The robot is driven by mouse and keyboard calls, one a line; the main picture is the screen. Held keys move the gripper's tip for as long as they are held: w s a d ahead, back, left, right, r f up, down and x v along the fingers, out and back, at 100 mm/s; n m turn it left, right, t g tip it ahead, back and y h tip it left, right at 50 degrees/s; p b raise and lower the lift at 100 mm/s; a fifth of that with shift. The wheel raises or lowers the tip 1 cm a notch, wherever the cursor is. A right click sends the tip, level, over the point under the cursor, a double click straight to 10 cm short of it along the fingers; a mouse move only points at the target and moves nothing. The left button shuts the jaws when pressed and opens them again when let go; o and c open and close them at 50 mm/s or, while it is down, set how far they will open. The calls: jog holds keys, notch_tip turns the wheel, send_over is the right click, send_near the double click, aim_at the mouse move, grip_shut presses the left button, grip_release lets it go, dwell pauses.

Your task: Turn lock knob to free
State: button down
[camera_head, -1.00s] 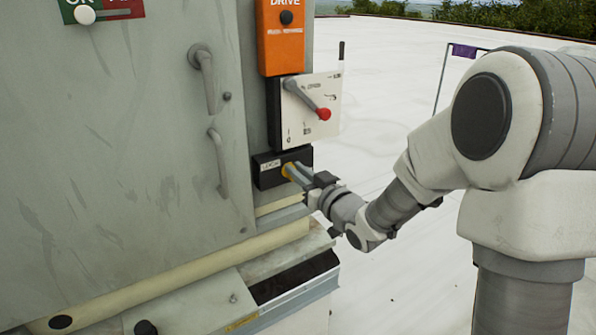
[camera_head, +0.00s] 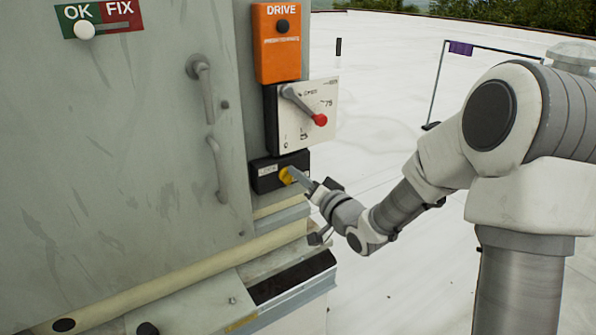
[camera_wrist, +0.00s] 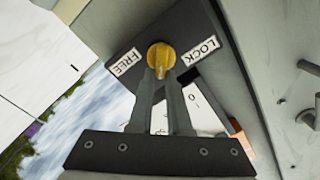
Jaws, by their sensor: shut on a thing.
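The yellow lock knob (camera_head: 286,175) sits on the front of a small black box (camera_head: 265,178) low on the cabinet's right side. In the wrist view the knob (camera_wrist: 161,54) lies between a FREE label (camera_wrist: 125,62) on the left and a LOCK label (camera_wrist: 200,51) on the right. Its grip bar runs down the picture between my fingers, not lined up with either label. My gripper (camera_head: 296,176) reaches the knob from the right. Its two fingers (camera_wrist: 161,75) are shut on the bar, one on each side.
Above the box are a white panel with a red-tipped lever (camera_head: 319,119) and an orange DRIVE box (camera_head: 277,42). Grey door handles (camera_head: 207,90) stick out on the left. A ledge (camera_head: 290,285) juts out below. The white roof to the right is open.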

jog(key=shift+w+d+f+m+p, duration=0.15)
jog(key=shift+m+p, duration=0.6)
jog(key=shift+m, duration=0.75)
jog(key=shift+s+f+m+p, duration=0.1)
jog(key=shift+f+m+p, duration=0.15)
jog(key=shift+m+p, duration=0.85)
jog(key=shift+w+d+f+m+p, duration=0.1)
jog(key=shift+f+m+p, duration=0.2)
jog(key=shift+m, duration=1.6)
jog(key=c, duration=0.9)
grip_release()
jog(key=shift+r, duration=0.1)
jog(key=shift+o, duration=0.2)
